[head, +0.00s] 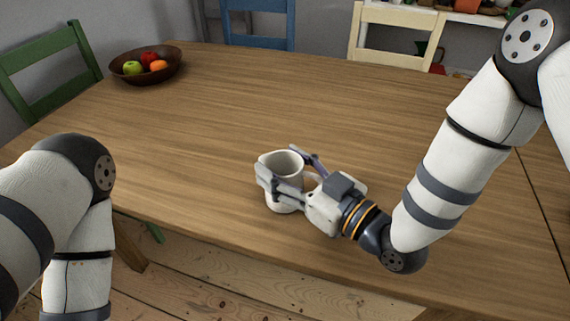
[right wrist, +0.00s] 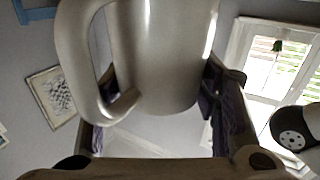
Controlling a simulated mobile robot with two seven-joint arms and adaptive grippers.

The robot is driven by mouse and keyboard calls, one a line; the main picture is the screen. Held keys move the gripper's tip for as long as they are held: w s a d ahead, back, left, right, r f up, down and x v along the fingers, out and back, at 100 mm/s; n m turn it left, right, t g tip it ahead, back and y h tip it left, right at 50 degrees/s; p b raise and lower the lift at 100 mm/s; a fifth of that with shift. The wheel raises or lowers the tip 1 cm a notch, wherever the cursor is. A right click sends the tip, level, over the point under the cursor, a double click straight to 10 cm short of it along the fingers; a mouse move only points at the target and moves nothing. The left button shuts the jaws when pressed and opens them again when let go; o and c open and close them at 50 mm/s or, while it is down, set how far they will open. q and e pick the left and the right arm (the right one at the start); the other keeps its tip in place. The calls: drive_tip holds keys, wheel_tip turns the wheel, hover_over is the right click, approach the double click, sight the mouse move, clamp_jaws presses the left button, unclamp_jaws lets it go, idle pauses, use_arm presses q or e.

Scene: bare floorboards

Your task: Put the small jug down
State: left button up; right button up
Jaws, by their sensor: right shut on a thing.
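The small jug (head: 283,164) is pale grey-white and upright in the head view, near the front edge of the wooden table (head: 220,95). My right gripper (head: 289,175) is shut on the jug, with one finger on each side of its body. In the right wrist view the jug (right wrist: 165,55) fills the upper middle, its handle on the left, between the two fingers. I cannot tell whether its base touches the table. My left arm comes in at the left of the head view, but its gripper is out of view.
A dark bowl (head: 127,75) of fruit stands at the table's far left corner. A green chair (head: 50,66), a blue chair (head: 257,28) and a cream chair (head: 397,20) stand around the table. The middle of the table is clear.

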drive_tip(key=shift+r, duration=0.15)
drive_tip(key=o, duration=1.3)
drive_tip(key=shift+f, duration=0.2)
drive_tip(key=shift+o, duration=0.2)
drive_tip(key=shift+r, duration=0.25)
drive_tip(key=v, duration=1.2)
drive_tip(key=shift+p, duration=0.3)
